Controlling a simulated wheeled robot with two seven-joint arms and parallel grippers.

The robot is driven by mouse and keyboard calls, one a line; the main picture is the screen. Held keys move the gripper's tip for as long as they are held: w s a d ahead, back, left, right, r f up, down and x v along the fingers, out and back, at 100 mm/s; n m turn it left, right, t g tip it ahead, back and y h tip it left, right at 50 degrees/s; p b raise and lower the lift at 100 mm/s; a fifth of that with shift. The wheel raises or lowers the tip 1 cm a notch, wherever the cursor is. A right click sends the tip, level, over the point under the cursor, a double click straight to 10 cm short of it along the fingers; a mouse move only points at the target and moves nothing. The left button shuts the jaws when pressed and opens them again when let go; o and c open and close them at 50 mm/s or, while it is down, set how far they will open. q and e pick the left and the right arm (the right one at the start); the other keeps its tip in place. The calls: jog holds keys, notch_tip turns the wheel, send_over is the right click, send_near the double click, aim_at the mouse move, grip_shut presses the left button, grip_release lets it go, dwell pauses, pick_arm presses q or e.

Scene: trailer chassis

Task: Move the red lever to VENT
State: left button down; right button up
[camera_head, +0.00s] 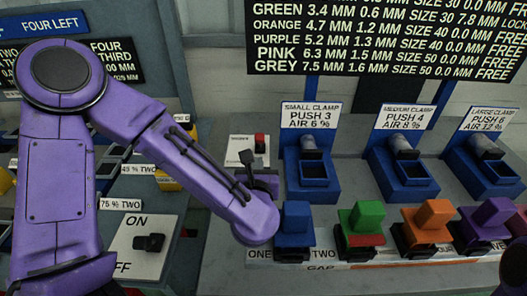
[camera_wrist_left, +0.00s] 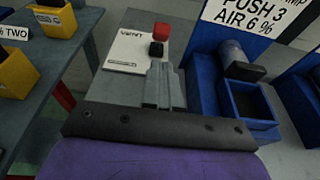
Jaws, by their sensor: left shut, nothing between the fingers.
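The red lever (camera_head: 260,143) has a red block as its handle. It stands on a white plate (camera_head: 238,150) at the left end of the grey bench. In the left wrist view the red handle (camera_wrist_left: 161,31) stands just behind a small black block (camera_wrist_left: 156,49), and the plate (camera_wrist_left: 127,45) reads VENT at its upper left. My left gripper (camera_wrist_left: 158,66) is shut and empty, its grey fingertips close in front of the black block. Whether they touch it I cannot tell. In the head view my left arm partly hides the plate. My right gripper does not show.
Blue clamp stations (camera_head: 313,172) stand right of the plate, the nearest beside my left gripper. Coloured blocks, including a blue one (camera_head: 295,217) and a green one (camera_head: 367,217), line the front edge. An ON/OFF panel (camera_head: 140,243) lies at lower left.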

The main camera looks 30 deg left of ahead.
aim_at(259, 141)
pick_arm(q)
jog(key=p+x, duration=0.2)
jog(key=x, duration=0.7)
jog(key=shift+w+p, duration=0.2)
jog(key=shift+p, duration=0.15)
jog(key=shift+w+a+f, duration=0.25)
jog(key=shift+w, duration=0.2)
jog(key=shift+w+r+p, duration=0.1)
jog(key=shift+r+p, duration=0.2)
jog(key=shift+p, duration=0.15)
jog(key=shift+w+a+r+g+p, duration=0.1)
jog(key=shift+a+g+p, duration=0.05)
jog(key=shift+g+p, duration=0.2)
jog(key=shift+r, duration=0.1)
